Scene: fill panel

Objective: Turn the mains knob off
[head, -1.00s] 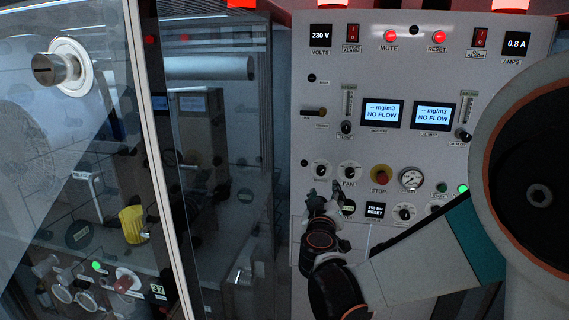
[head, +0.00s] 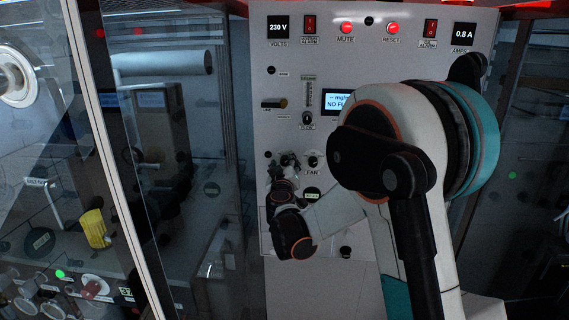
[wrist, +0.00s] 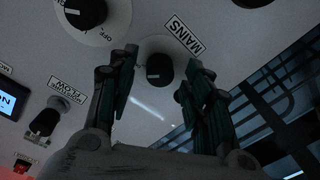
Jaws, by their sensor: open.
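The mains knob (wrist: 159,70) is a round black knob on a pale base, with a MAINS label (wrist: 184,33) above it to the right in the wrist view. My gripper (wrist: 160,78) is open, with one finger on each side of the knob in the picture. Whether the fingers touch it or stop short of the panel cannot be told. In the head view my gripper (head: 283,163) is in front of the panel (head: 262,95), left of the FAN knob (head: 313,160). It hides the mains knob there.
In the wrist view a larger black knob with OFF marking (wrist: 84,12) sits at upper left, and a flow knob (wrist: 45,122) at lower left. My arm covers the panel's right part.

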